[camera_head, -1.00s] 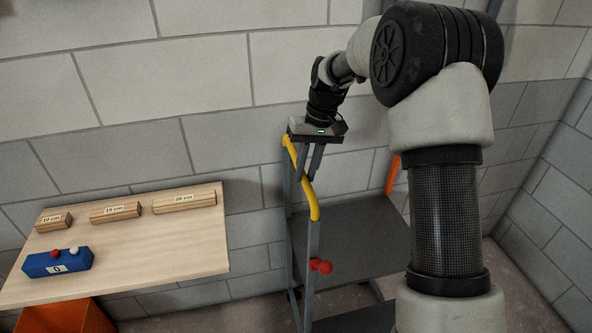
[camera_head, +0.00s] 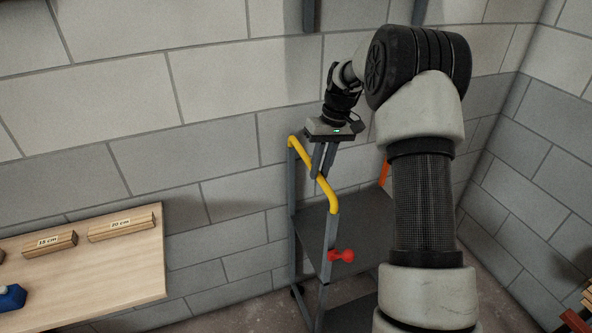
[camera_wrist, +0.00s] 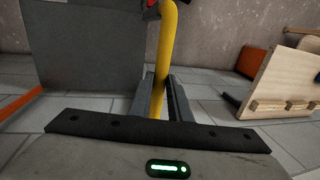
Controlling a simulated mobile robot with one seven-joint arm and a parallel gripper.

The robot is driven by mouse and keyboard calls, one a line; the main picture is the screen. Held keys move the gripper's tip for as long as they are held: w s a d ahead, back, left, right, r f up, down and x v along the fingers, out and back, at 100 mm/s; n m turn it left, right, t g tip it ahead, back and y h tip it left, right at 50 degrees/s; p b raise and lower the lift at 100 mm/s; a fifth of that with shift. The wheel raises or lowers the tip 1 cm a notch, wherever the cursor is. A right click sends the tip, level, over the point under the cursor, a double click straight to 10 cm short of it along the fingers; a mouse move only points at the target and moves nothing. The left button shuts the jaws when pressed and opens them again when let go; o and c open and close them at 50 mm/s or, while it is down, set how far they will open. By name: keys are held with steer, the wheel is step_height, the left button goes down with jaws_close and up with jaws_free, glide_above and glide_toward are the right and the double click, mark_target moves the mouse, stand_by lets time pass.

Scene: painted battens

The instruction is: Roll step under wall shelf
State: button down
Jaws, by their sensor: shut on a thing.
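The rolling step (camera_head: 348,228) stands upright on the floor by the block wall, with a grey frame and dark treads. Its yellow handrail (camera_head: 301,153) runs along the near side, and a red knob (camera_head: 342,255) sits below it. My gripper (camera_head: 322,170) is shut on the yellow handrail. In the wrist view the yellow handrail (camera_wrist: 164,55) passes between my gripper's fingers (camera_wrist: 165,95). The wall shelf itself is not clearly seen; only grey uprights (camera_head: 309,14) show on the wall at the top edge. The step's far side is partly hidden behind my arm.
A light wooden table (camera_head: 100,275) with labelled wooden blocks (camera_head: 121,226) and a blue box (camera_head: 11,297) stands at left. Bare floor lies between table and step. At lower right are reddish-brown pieces (camera_head: 576,321) by the side wall.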

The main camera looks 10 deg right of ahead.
steer(key=w+d, duration=0.1)
steer(key=d, duration=0.5)
steer(key=shift+p, duration=0.45)
steer(key=shift+w+d, duration=0.1)
steer(key=c, duration=1.6)
jaws_free()
steer(key=shift+c, duration=0.2)
steer(key=d+r, duration=0.3)
steer(key=r, duration=1.4)
steer(key=shift+w+p, duration=0.35)
steer(key=shift+p, duration=0.05)
steer(key=shift+d, duration=0.1)
